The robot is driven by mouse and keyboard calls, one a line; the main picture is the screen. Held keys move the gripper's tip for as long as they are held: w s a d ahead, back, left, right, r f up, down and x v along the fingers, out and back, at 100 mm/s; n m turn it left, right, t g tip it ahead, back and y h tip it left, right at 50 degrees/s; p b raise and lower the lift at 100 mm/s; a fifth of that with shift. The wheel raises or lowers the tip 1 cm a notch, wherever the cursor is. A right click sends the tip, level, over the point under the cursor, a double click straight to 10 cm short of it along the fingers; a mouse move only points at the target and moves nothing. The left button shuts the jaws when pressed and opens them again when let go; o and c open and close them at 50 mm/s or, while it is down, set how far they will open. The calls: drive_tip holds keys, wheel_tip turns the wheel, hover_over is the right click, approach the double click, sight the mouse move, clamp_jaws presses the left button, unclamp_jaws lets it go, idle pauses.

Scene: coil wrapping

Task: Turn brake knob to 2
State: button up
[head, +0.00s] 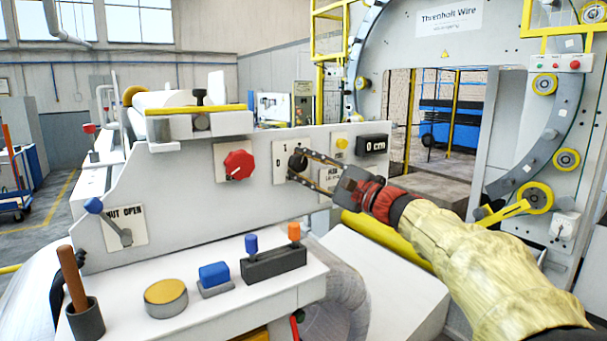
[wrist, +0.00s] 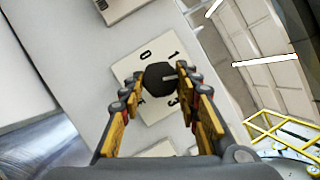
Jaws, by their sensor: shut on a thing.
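The brake knob (head: 297,160) is a black round knob on a white numbered plate (head: 280,172) on the grey panel. The 0 is at the plate's upper left; the lower-left numeral is mostly hidden by a finger. My gripper (head: 299,164) reaches in from the right, its fingers on both sides of the knob, shut on it. In the wrist view my gripper (wrist: 160,74) shows both fingertips at the knob.
A red knob (head: 238,165) sits left on the same panel. A black display (head: 373,144) and yellow button (head: 341,143) are to the right. A lever (head: 112,222), a blue button (head: 214,275) and a two-lever box (head: 273,263) are lower left.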

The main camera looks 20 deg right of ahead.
drive_tip(key=shift+f+m+t+h+b, duration=0.25)
drive_tip(key=shift+m+t+b, duration=0.3)
drive_tip(key=shift+m, duration=0.85)
drive_tip(key=o, duration=1.2)
drive_tip(key=shift+r, duration=0.15)
drive_tip(key=shift+c, duration=0.2)
drive_tip(key=v, duration=1.2)
